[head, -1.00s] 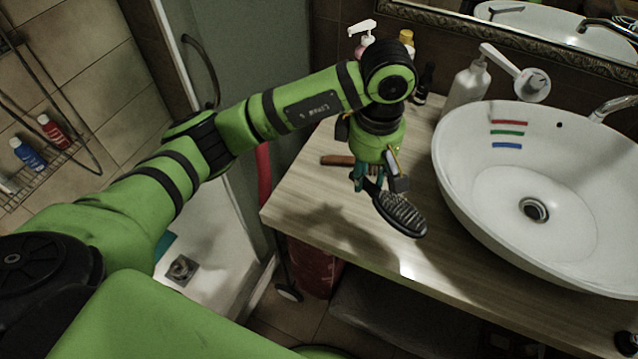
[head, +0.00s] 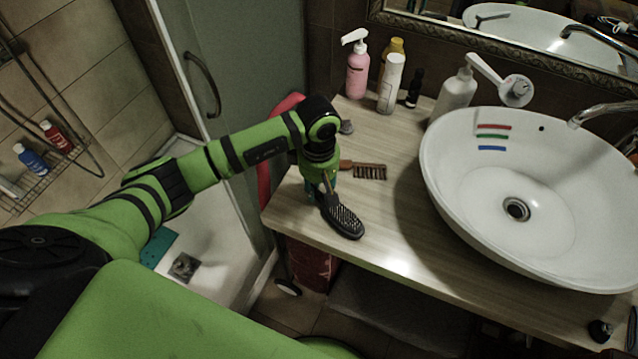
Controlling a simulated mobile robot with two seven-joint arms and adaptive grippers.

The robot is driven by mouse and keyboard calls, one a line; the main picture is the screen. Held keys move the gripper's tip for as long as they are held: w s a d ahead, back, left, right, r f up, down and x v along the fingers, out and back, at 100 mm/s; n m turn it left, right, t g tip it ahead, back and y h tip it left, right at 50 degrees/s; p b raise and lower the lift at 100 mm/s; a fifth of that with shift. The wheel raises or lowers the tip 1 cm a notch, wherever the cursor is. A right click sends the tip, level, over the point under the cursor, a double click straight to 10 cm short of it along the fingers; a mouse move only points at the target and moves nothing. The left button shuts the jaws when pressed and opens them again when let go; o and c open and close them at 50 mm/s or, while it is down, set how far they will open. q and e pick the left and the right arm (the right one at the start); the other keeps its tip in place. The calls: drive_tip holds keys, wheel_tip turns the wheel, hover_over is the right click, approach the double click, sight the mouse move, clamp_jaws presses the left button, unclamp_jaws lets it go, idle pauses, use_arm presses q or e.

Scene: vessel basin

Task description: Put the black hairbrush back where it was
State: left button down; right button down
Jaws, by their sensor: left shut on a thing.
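The black hairbrush (head: 342,216) is at the left part of the wooden counter (head: 395,238), bristles facing up, its head pointing toward the counter's front edge. My left gripper (head: 322,192) is shut on its handle end, and the arm partly hides the handle. The brush looks low over the counter; I cannot tell whether it touches the surface. My right gripper does not show.
A brown comb-like brush (head: 368,171) lies just behind the hairbrush. A pink pump bottle (head: 357,72), a white bottle (head: 391,84) and a white dispenser (head: 455,95) stand at the back. The white basin (head: 450,215) fills the right side. The counter's front middle is clear.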

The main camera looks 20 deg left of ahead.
use_arm(q)
drive_tip(key=shift+f, duration=0.1)
drive_tip(key=shift+f, duration=0.1)
drive_tip(key=c, duration=0.9)
unclamp_jaws()
drive_tip(key=shift+r, duration=0.35)
drive_tip(key=shift+w+r, duration=0.1)
drive_tip(key=shift+r, duration=0.25)
drive_tip(key=shift+r+b, duration=2)
drive_tip(key=shift+r, duration=3.55)
